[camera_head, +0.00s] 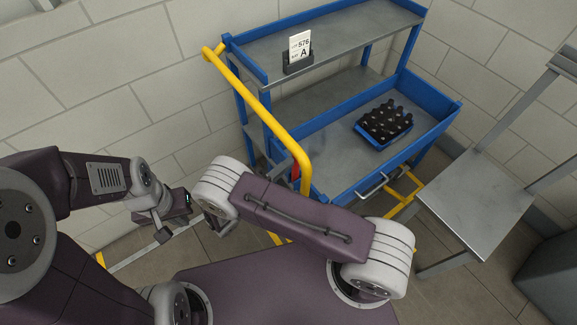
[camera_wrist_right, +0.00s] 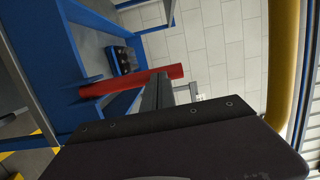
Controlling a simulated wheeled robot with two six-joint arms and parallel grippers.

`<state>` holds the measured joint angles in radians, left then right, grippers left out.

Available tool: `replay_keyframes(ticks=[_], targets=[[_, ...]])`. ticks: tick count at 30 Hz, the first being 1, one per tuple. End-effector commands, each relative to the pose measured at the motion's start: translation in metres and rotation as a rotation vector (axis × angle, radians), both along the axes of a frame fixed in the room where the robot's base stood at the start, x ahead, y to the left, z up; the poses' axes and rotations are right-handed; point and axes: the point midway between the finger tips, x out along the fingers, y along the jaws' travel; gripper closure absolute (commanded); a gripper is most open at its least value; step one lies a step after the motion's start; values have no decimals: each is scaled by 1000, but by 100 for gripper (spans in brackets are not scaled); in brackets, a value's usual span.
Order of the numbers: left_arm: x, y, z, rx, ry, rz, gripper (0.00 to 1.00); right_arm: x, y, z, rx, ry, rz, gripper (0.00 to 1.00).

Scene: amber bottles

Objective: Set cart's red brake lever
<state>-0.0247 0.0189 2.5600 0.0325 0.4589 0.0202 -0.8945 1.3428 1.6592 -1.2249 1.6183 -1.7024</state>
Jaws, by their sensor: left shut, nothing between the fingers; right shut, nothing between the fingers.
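The blue cart (camera_head: 335,135) with a yellow push handle (camera_head: 262,108) stands against the wall. Only a sliver of its red brake lever (camera_head: 295,172) shows beside the handle, above my right arm. In the right wrist view the red lever (camera_wrist_right: 130,82) lies across the picture as a bar, close by the tips of my shut right gripper (camera_wrist_right: 167,90). Whether they touch, I cannot tell. In the head view my right arm hides most of that gripper. My left gripper (camera_head: 186,200) is shut and empty, left of the cart.
A blue crate of dark bottles (camera_head: 384,124) sits on the cart's lower tray; a sign (camera_head: 300,46) stands on the top shelf. A grey metal table (camera_head: 475,197) stands to the right. The yellow handle (camera_wrist_right: 282,60) runs close by the right gripper.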

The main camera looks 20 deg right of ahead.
Motion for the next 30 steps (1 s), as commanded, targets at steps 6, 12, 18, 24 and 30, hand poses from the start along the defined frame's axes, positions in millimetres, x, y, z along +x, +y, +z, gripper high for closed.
replay_keyframes(ticks=[6,12,18,24,30], targets=[[0,0,5,0,0,0,100,1,-2,4,9,3,-1,100],[0,0,48,0,0,0,100,7,-21,18,138,51,-4,100],[0,0,58,0,0,0,100,13,-37,8,219,80,-2,100],[0,0,57,0,0,0,100,13,-38,6,218,80,-2,100],[0,0,57,0,0,0,100,13,-38,7,217,79,-2,100]])
